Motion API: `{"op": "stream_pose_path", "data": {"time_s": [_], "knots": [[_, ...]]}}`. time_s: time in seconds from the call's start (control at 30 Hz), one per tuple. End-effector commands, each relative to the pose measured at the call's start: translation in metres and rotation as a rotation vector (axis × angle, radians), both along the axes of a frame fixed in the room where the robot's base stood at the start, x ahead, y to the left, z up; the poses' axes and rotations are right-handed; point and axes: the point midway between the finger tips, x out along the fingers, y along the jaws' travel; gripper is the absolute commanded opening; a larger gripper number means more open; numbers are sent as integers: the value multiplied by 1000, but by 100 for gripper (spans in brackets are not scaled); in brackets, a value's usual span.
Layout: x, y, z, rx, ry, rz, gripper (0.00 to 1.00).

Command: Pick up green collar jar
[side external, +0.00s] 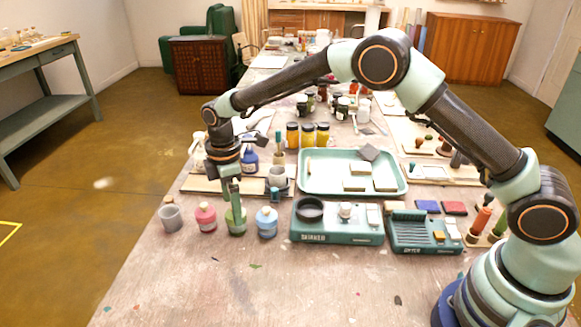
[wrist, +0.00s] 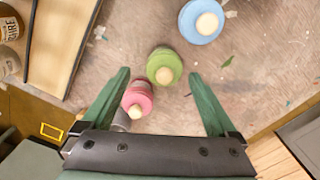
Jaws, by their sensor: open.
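The green collar jar (side external: 236,222) stands upright near the front left of the table, in a row between a pink jar (side external: 206,218) and a blue jar (side external: 267,222). My gripper (side external: 235,195) points down right above it, its fingers partly hiding the jar's top. In the wrist view the green jar (wrist: 158,76) with its pale knob lies between the open fingertips (wrist: 160,72), slightly ahead of them. The pink jar (wrist: 137,98) sits nearer the palm, close to the left finger. The blue jar (wrist: 200,22) lies beyond, at the top. How high the fingertips are is hard to tell.
A grey cup (side external: 171,220) stands left of the pink jar. A teal device (side external: 335,236) is right of the blue jar, with a pale tray (side external: 330,187) behind. The table's front is mostly clear; its left edge is near the cup.

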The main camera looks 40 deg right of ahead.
Motion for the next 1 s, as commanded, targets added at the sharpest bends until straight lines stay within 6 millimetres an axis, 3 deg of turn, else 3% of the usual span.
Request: {"op": "stream_pose_path", "data": {"time_s": [0.4,0.67,0.77,0.9,0.93,1.0], "knots": [[-7,-2,-49,-1,1,-1,94],[-6,-2,-52,0,0,-1,94],[-6,-2,-52,0,0,-1,63],[-6,-2,-52,0,0,-1,9],[-6,-2,-52,0,0,-1,0],[-6,-2,-51,0,-1,-1,0]]}}
